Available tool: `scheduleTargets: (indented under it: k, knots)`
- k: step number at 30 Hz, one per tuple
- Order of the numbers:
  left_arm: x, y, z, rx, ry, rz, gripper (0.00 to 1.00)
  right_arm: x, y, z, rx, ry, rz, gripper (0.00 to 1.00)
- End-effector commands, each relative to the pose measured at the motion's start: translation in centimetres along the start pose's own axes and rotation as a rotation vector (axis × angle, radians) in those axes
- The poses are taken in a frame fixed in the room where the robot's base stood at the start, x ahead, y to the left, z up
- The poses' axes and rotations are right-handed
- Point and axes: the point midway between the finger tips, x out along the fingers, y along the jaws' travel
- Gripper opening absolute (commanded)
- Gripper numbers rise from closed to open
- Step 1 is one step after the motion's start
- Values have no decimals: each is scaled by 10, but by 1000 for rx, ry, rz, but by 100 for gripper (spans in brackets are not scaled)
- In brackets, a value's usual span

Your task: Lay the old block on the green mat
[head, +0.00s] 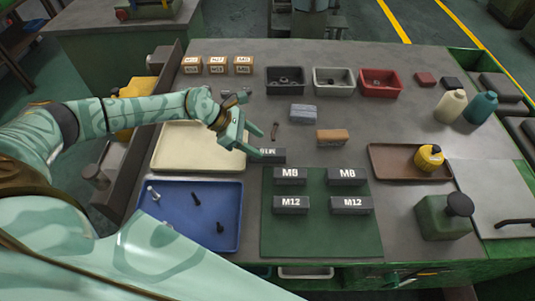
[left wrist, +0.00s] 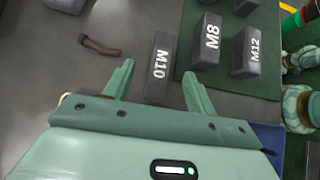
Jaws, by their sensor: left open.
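A dark block marked M10 (head: 267,155) lies on the grey bench just beyond the far left corner of the green mat (head: 320,238). No label says which block is the old one. The mat bears two M8 blocks (head: 290,176) (head: 348,176) and two M12 blocks (head: 291,204) (head: 351,205). My left gripper (head: 258,143) is open and empty by the M10 block. In the left wrist view the M10 block (left wrist: 160,62) shows between and beyond the fingertips, not visibly gripped.
A rusty bolt (head: 275,131), a blue-grey block (head: 303,113) and a brown block (head: 332,136) lie beyond. A cream tray (head: 170,160) and a blue tray (head: 190,243) with bolts stand left, a brown tray (head: 390,170) right. The mat's near part is bare.

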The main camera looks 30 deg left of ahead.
Motion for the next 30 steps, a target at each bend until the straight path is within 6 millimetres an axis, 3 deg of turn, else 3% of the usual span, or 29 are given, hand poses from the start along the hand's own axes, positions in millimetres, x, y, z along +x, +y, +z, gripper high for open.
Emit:
scheduleTargets:
  k: [5,12,21,27,30]
  knots:
    - [14,-1,0,-1,-1,-1,56,-1,-2,-1,1,1,-2,36]
    - [52,-2,-5,-1,-1,0,56,-1,-2,-1,1,2,-2,36]
    - [58,-2,-5,-1,0,2,56,-1,-1,-1,1,2,-1,36]
    - [58,-2,-5,-1,0,1,1,-1,0,-1,1,2,0,36]
    - [58,-1,-4,0,-3,3,0,-1,1,-1,0,1,1,36]
